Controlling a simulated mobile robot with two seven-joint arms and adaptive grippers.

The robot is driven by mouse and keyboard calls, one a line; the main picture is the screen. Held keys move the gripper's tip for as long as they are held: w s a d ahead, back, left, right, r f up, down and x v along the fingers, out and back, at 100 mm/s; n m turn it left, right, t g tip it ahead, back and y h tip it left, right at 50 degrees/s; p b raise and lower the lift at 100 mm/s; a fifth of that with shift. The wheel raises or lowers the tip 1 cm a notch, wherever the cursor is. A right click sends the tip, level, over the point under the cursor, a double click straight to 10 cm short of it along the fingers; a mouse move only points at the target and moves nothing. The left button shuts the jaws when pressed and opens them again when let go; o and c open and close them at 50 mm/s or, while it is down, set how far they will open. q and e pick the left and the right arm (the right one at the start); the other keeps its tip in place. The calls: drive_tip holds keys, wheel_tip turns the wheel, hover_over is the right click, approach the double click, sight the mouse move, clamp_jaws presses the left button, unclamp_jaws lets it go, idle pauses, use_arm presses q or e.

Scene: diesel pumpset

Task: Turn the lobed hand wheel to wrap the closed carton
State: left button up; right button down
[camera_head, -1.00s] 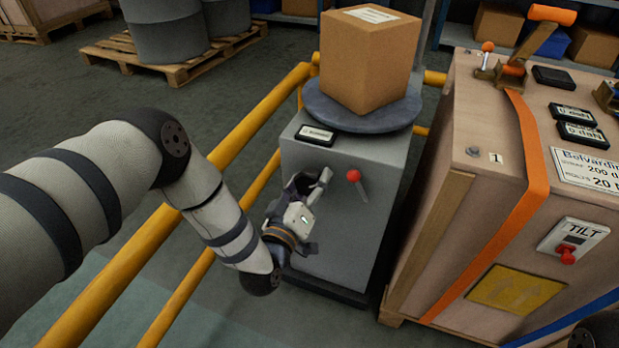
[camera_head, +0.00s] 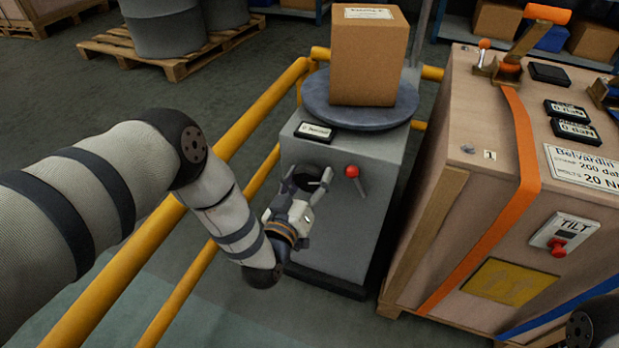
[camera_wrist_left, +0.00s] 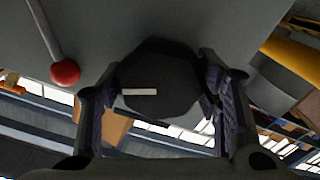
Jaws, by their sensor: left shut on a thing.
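The closed carton (camera_head: 368,58) stands upright on the round grey turntable (camera_head: 335,112) on top of the grey machine cabinet (camera_head: 345,158). The dark lobed hand wheel (camera_wrist_left: 158,82) is on the cabinet's front, with a white mark on its face. My left gripper (camera_head: 307,186) is at that front, left of the red-knobbed lever (camera_head: 352,172). In the left wrist view the wheel sits between its two fingers (camera_wrist_left: 165,105), and the gripper is shut on it. In the head view the gripper largely hides the wheel. My right gripper is not in view.
A yellow rail (camera_head: 240,135) runs left of the cabinet, close to my left arm. A big wooden crate (camera_head: 450,210) with an orange strap (camera_head: 524,150) stands close on the right. A pallet with grey drums (camera_head: 165,45) is at the back left.

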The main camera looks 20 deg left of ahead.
use_arm(q)
drive_tip(key=o, duration=1.2)
drive_tip(key=s, duration=1.2)
drive_tip(key=shift+a, duration=0.25)
drive_tip(key=shift+c, duration=0.2)
